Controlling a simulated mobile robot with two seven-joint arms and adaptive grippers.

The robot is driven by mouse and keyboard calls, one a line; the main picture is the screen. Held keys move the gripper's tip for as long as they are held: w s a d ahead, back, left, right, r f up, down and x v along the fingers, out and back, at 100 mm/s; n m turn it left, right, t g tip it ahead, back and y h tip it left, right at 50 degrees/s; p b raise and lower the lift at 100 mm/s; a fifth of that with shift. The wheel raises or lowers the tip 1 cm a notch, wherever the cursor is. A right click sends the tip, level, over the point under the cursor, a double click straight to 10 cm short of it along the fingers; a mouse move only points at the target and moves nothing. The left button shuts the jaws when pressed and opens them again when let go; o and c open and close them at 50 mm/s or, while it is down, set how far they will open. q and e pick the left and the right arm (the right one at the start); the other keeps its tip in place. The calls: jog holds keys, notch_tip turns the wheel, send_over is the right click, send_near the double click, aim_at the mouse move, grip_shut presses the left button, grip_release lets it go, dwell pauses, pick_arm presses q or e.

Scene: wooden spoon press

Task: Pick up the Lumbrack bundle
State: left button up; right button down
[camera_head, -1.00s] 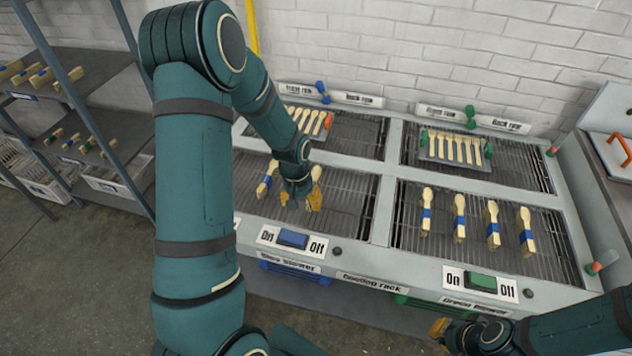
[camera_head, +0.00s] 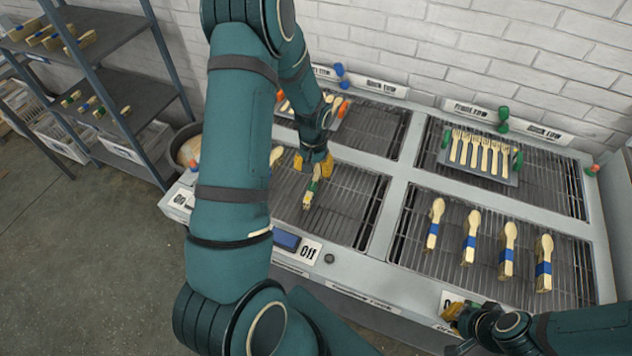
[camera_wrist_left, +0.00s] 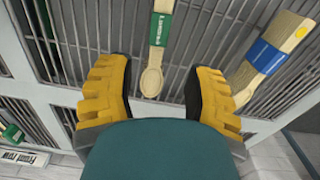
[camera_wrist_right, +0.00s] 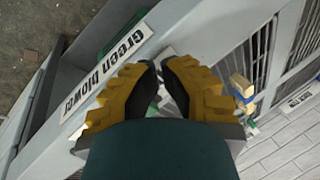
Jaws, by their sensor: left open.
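A wooden spoon bundle with a green band (camera_head: 312,187) lies on the near left rack (camera_head: 345,200). In the left wrist view the green-banded bundle (camera_wrist_left: 153,60) has its spoon bowl end between and just beyond my fingertips; its band lettering is too small to read surely. My left gripper (camera_head: 313,165) is open above its far end and holds nothing; it shows with fingers apart in its wrist view (camera_wrist_left: 155,85). My right gripper (camera_head: 455,318) is low at the front edge, its fingertips close together in the right wrist view (camera_wrist_right: 160,68).
A blue-banded bundle (camera_wrist_left: 265,60) lies right of my left gripper in its wrist view. Several blue-banded bundles (camera_head: 470,240) lie on the near right rack. A tray of forks (camera_head: 480,170) sits behind them. Shelves (camera_head: 110,60) stand at left.

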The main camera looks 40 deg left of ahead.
aim_at(315, 178)
pick_arm(q)
notch_tip(315, 178, down, 7)
jog(key=shift+w+d+f, duration=0.15)
dwell(0.4)
grip_shut()
